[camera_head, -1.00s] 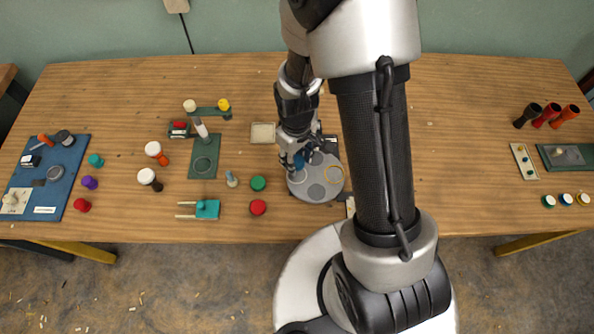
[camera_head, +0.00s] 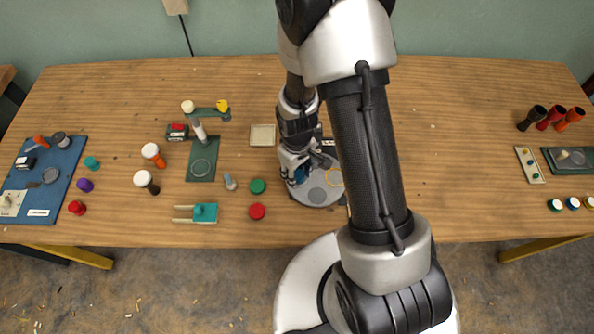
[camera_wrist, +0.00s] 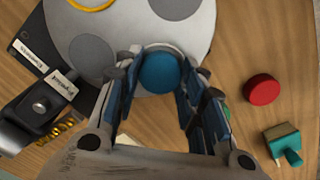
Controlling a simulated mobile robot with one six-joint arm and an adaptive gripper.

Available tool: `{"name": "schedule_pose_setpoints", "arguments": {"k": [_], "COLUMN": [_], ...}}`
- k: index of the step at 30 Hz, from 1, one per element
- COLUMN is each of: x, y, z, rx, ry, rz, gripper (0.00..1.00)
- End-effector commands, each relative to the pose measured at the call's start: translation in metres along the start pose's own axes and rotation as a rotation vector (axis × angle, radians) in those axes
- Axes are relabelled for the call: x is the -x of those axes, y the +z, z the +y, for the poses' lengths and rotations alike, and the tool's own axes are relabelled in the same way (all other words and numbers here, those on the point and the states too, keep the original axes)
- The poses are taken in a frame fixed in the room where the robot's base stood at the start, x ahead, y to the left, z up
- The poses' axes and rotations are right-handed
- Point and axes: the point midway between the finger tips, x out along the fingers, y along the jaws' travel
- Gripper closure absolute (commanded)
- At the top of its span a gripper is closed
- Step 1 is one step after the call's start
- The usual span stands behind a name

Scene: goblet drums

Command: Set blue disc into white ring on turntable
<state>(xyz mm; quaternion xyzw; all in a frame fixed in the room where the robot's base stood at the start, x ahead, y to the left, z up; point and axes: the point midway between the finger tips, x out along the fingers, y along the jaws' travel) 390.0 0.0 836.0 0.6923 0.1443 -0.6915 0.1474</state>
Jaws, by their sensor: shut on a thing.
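The blue disc (camera_wrist: 159,73) is between the two fingers of my gripper (camera_wrist: 160,60) in the wrist view, and the gripper is shut on it. It shows over the near edge of the pale grey turntable (camera_wrist: 138,20). In the head view my gripper (camera_head: 297,177) is over the left part of the turntable (camera_head: 319,200). The turntable carries a yellow ring (camera_wrist: 92,3) and darker grey round patches. Whether the disc touches the turntable cannot be told.
A green disc (camera_head: 258,186) and a red disc (camera_head: 257,211) lie left of the turntable. A teal clamp-like piece (camera_head: 204,212) lies farther left. A black labelled device (camera_wrist: 40,105) sits close beside the turntable in the wrist view.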

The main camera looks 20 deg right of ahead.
Motion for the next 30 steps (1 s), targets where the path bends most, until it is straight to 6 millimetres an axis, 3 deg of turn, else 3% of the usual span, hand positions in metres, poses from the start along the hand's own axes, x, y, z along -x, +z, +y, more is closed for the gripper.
{"name": "schedule_pose_setpoints", "arguments": {"k": [9, 10, 18, 30], "x": [-0.0089, -0.0091, -0.0095, -0.0073], "y": [0.0011, 0.0014, 0.0023, 0.0013], "z": [-0.0005, -0.0006, -0.001, -0.0006], "rx": [0.001, 0.001, 0.001, 0.0], "ry": [-0.001, -0.001, -0.002, -0.001], "rz": [-0.003, -0.003, -0.005, -0.003], "gripper": [0.75, 0.6, 0.43, 0.43]}}
